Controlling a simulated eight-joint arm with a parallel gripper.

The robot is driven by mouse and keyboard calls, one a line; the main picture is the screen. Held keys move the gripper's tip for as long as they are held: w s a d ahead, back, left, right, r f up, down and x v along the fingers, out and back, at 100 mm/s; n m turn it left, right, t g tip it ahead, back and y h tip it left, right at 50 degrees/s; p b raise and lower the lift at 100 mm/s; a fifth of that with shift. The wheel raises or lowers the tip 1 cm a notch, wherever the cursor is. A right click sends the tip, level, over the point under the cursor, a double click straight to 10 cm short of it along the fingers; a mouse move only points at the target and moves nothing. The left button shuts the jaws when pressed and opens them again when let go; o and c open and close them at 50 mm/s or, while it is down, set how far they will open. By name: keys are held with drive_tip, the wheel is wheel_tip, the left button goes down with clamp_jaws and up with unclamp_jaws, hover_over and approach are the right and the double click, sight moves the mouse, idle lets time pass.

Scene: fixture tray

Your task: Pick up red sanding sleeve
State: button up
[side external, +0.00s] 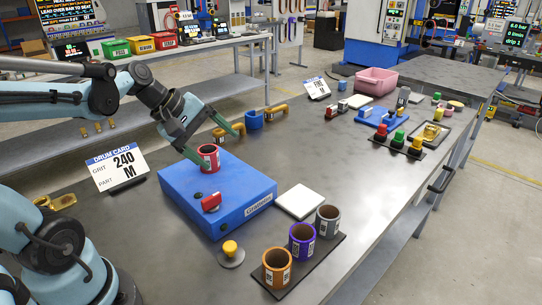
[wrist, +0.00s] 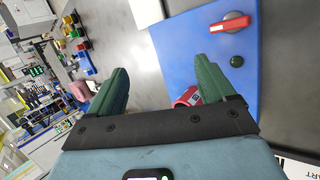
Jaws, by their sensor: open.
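The red sanding sleeve (side external: 209,157) stands upright on the blue box (side external: 245,185), near its back edge, with a pale label on its side. My gripper (side external: 214,146) is open, with its green fingers apart and pointing down around the sleeve's top. One finger is at the sleeve's left, the other behind it to the right. I cannot tell whether either touches it. In the wrist view, the sleeve (wrist: 187,97) shows beside the right finger, partly hidden by the gripper (wrist: 160,78).
A red switch (side external: 211,202) sits on the box. Orange (side external: 277,268), purple (side external: 302,240) and grey (side external: 328,221) sleeves stand on a dark tray at the front. A card (side external: 117,168) reads grit 240, part M. Bare tabletop lies right of the white pad (side external: 299,201).

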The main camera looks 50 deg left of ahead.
drive_tip(key=w+a+n+t+h, duration=0.1)
drive_tip(key=a+n+t+h, duration=0.15)
drive_tip(key=a+n, duration=0.55)
wheel_tip(320, 180, up, 2)
drive_tip(key=n+t, duration=0.3)
drive_tip(key=n, duration=0.5)
hover_over(205, 151)
drive_tip(key=s+a, duration=0.3)
drive_tip(key=s, duration=0.1)
drive_tip(key=shift+y, duration=0.25)
drive_tip(key=f, duration=0.7)
drive_tip(key=shift+w+d+f, duration=0.1)
drive_tip(key=shift+w+f, duration=0.15)
drive_tip(key=shift+f, duration=0.1)
drive_tip(key=shift+w+d+f, duration=0.1)
drive_tip(key=shift+w+f, duration=0.05)
drive_tip(key=shift+f, duration=0.3)
drive_tip(key=shift+x, duration=3.6)
drive_tip(key=shift+c, duration=0.5)
drive_tip(key=c, duration=0.9)
drive_tip(key=shift+c, duration=0.2)
